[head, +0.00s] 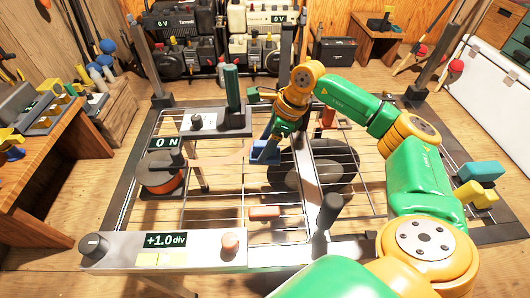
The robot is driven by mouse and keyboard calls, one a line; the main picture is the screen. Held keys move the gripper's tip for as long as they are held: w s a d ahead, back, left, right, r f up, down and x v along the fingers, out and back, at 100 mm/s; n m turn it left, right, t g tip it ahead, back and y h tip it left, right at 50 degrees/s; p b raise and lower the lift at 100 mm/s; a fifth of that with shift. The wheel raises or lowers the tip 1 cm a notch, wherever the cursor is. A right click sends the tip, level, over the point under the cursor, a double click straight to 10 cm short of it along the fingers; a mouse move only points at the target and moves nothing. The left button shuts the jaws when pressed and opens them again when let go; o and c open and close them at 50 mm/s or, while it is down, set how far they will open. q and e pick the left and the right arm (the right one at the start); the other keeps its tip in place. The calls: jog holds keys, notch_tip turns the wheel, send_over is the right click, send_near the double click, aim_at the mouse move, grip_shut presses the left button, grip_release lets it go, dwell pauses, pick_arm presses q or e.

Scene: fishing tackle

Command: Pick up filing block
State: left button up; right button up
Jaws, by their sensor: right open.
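My right arm reaches in from the right and bends down over the wire rack. My right gripper (270,138) is at the middle of the rack, open, pointing down. A blue block-like thing (265,151) is right at its fingertips; I cannot tell whether they touch. An orange-brown block (265,213) lies on the rack nearer to me, apart from the gripper. Which of these is the filing block is not clear from the picture. My left gripper is not in view.
The wire rack (225,180) has a control bar with a dial (94,246) at its front. A spool (160,174) stands at left, a dark green upright cylinder (232,86) behind. Blue and yellow blocks (480,182) sit at right. A wooden bench (35,160) stands far left.

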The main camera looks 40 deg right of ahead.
aim_at(259, 142)
grip_shut()
jog(key=shift+r, duration=0.1)
jog(key=shift+r, duration=0.25)
notch_tip(259, 142, up, 3)
jog(key=shift+r+p, duration=0.15)
jog(key=shift+p, duration=0.55)
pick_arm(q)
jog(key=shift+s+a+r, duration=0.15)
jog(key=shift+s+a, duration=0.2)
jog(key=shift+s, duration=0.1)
pick_arm(e)
jog(key=s+a+r, duration=0.1)
jog(key=s+r, duration=0.8)
jog(key=s, duration=0.5)
jog(key=shift+a, duration=0.3)
